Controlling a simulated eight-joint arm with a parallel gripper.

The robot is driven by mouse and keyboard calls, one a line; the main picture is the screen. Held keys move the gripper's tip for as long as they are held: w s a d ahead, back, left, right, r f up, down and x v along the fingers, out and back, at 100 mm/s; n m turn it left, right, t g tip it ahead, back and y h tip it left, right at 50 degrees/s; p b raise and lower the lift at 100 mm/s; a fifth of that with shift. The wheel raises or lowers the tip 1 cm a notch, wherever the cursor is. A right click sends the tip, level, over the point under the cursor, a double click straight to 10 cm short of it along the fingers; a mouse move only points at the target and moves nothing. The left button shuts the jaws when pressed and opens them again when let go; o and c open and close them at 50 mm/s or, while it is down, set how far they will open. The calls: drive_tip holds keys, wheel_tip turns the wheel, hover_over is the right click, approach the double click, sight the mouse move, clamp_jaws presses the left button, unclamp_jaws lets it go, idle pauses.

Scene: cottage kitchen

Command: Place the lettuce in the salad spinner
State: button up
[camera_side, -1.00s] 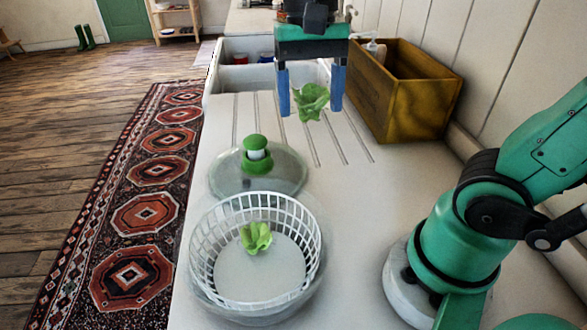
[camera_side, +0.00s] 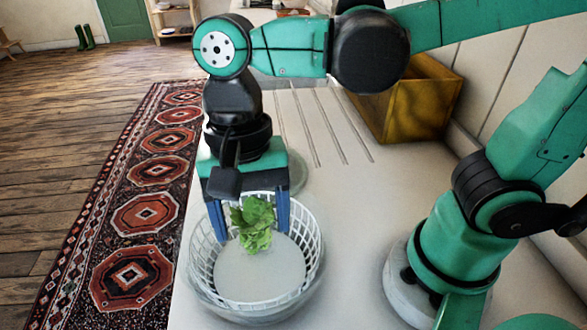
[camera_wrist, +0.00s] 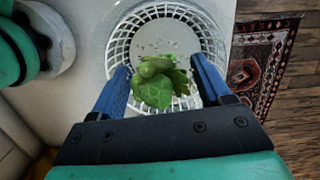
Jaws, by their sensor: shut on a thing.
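The white salad spinner basket (camera_side: 203,270) sits in its clear bowl at the front of the counter; its round opening also shows in the wrist view (camera_wrist: 121,44). My gripper (camera_side: 252,238) points down over the far part of the basket, its blue fingers on either side of a green lettuce leaf (camera_side: 253,212). It is shut on this leaf, which also shows between the fingers in the wrist view (camera_wrist: 157,92). Lighter green lettuce (camera_side: 257,241) shows just below; I cannot tell where one piece ends and the other begins. My gripper hides most of the spinner lid (camera_side: 298,172).
A wooden crate (camera_side: 418,108) stands at the back right against the wall. The counter (camera_side: 355,220) right of the spinner is clear up to my base. The counter's left edge drops to the floor with a patterned rug (camera_side: 140,215).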

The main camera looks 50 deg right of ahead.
sight(263, 288)
wheel_tip(263, 288, down, 11)
drive_tip(key=shift+f, duration=0.1)
idle(0.5)
drive_tip(key=shift+f, duration=0.1)
drive_tip(key=o, duration=0.7)
drive_tip(key=r, duration=0.4)
drive_tip(key=w+r, duration=0.1)
drive_tip(key=r, duration=0.3)
drive_tip(key=d+r, duration=0.1)
drive_tip(key=r, duration=0.3)
drive_tip(key=shift+w+d, duration=0.1)
drive_tip(key=shift+w, duration=0.05)
drive_tip(key=shift+w+d, duration=0.15)
drive_tip(key=shift+d, duration=0.2)
drive_tip(key=w+d+f+n+t+h, duration=0.1)
drive_tip(key=w+d+n+t, duration=0.3)
drive_tip(key=d+n+t, duration=0.4)
drive_tip(key=d, duration=0.5)
drive_tip(key=shift+w+d+f, duration=0.15)
drive_tip(key=shift+w, duration=0.05)
